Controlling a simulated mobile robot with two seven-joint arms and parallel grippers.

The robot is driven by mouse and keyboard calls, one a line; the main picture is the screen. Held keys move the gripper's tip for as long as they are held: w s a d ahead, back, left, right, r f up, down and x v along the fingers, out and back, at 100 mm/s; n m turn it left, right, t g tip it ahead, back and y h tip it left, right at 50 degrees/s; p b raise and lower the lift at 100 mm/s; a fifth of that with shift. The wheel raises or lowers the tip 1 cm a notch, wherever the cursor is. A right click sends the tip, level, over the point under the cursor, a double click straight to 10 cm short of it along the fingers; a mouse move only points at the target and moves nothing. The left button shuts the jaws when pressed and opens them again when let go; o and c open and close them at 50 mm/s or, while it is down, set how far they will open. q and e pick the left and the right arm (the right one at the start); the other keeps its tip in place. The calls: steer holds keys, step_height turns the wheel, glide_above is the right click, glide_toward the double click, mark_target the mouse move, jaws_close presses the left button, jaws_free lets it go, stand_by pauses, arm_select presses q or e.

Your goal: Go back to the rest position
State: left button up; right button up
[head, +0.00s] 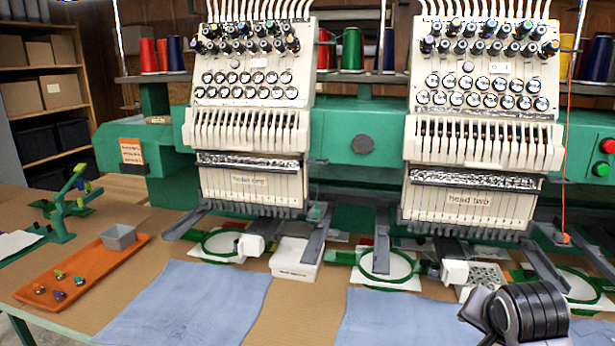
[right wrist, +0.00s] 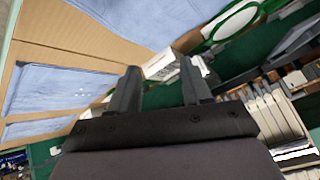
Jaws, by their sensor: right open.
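My right gripper (head: 476,308) is at the lower right of the head view, above the front of the table and near a blue cloth (head: 385,318). In the right wrist view its two dark fingers (right wrist: 158,85) stand apart with nothing between them. A white box lies beyond the fingertips in that view. My left gripper does not show in either view.
A green embroidery machine (head: 363,144) with two white heads spans the back. Round green hoops (head: 388,264) sit under it. Another blue cloth (head: 187,300) lies at the front left. An orange tray (head: 103,264) holds small coloured pieces and a grey bin (head: 118,237).

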steer(key=s+a+f+n+g+y, duration=0.1)
steer(key=s+a+f+n+g, duration=0.15)
steer(key=s+f+n, duration=0.75)
steer(key=s+a+f+n+g+y, duration=0.1)
steer(key=s+a+f+g+y, duration=0.35)
steer(key=s, duration=1.25)
steer(key=w+a+f+t, duration=0.1)
steer(key=w+f+t, duration=0.5)
steer(key=f+t, duration=0.3)
steer(key=shift+w+a+f+t+h, duration=0.3)
steer(key=shift+w+f+h, duration=0.1)
steer(key=shift+f, duration=0.5)
